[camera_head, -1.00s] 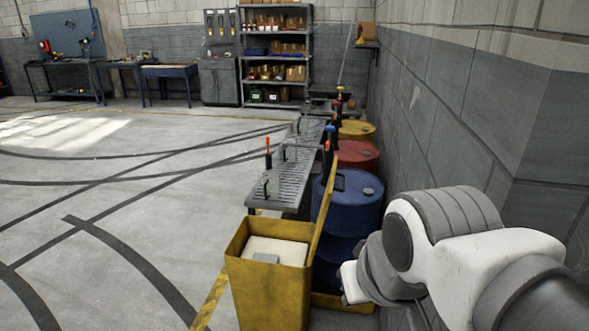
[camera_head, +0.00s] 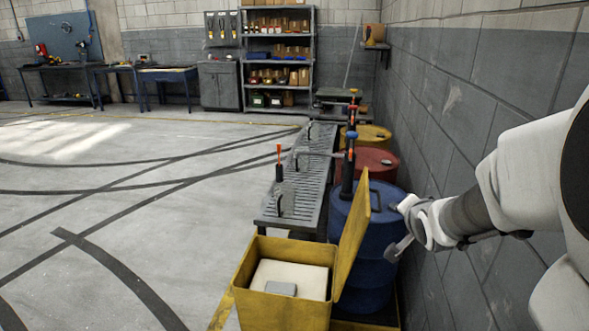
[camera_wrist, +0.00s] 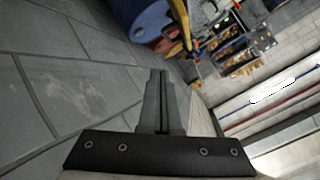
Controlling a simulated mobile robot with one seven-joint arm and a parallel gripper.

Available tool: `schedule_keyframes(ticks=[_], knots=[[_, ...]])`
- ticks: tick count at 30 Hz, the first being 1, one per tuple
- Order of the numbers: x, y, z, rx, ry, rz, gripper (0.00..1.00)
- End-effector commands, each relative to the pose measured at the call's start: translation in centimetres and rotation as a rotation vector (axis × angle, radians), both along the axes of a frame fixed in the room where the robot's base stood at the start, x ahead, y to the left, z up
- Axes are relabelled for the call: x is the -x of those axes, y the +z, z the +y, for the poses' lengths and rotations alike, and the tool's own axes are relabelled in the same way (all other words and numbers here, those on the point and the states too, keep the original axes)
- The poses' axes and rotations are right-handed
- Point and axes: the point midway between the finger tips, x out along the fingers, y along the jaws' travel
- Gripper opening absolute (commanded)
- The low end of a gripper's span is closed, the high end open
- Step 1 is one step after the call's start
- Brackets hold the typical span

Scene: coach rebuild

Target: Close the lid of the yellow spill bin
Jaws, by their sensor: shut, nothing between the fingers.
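The yellow spill bin (camera_head: 245,302) stands open at the bottom middle of the head view. A pale block with a grey piece on it fills much of its inside. Its yellow lid (camera_head: 353,243) stands up on the bin's right side, tilted a little to the right, with a dark handle near its top. My gripper (camera_head: 398,246) is to the right of the lid, on its outer side near the wall, apart from it in the picture. In the wrist view my gripper (camera_wrist: 162,75) is shut and empty. A yellow strip, likely the lid, shows beyond the fingertips there.
Blue (camera_head: 370,215), red (camera_head: 376,162) and yellow (camera_head: 374,135) drums line the wall behind the bin. A grey slatted bench (camera_head: 300,180) with upright tools stands left of them. The grey block wall (camera_head: 450,120) is close on the right. Open floor (camera_head: 110,220) lies left.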

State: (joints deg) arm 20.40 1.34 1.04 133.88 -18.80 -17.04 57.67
Motion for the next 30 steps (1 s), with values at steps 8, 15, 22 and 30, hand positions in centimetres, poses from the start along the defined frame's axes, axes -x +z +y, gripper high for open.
schedule_keyframes(ticks=[8, 15, 22, 30], knots=[[-5.0, -6.7, -5.3, -0.335, -0.06, -0.312, 0.0], [-5.6, -10.1, -7.6, -0.614, -0.049, -0.508, 0.0], [-5.7, -10.8, -8.3, -0.713, -0.035, -0.574, 0.0], [-9.6, -10.8, -8.3, -0.715, -0.031, -0.577, 0.0]])
